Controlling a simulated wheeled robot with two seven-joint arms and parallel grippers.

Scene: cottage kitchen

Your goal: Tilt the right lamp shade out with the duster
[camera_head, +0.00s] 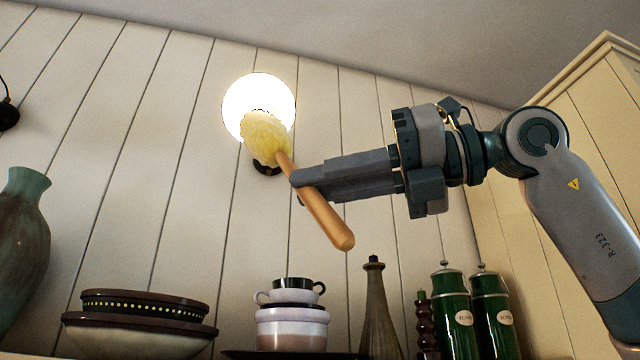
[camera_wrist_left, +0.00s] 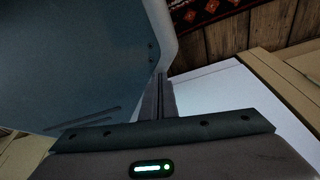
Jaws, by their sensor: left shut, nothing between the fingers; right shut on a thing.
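A glowing round white lamp shade (camera_head: 258,95) sits on the plank wall, with a dark mount (camera_head: 266,168) below it. My right gripper (camera_head: 298,188) comes in from the right and is shut on the wooden handle of the duster (camera_head: 325,221). The duster's fluffy yellow head (camera_head: 265,137) points up and left and overlaps the lower part of the shade in the head view. I cannot tell whether it touches the shade. My left gripper (camera_wrist_left: 163,78) shows only in the left wrist view, shut and empty.
Below stand a green vase (camera_head: 22,235), dark-rimmed bowls (camera_head: 140,322), stacked cups and pots (camera_head: 291,318), a brown bottle (camera_head: 376,300) and green canisters (camera_head: 455,310). A dark fixture (camera_head: 8,115) is at the far left. A cabinet (camera_head: 600,100) bounds the right side.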

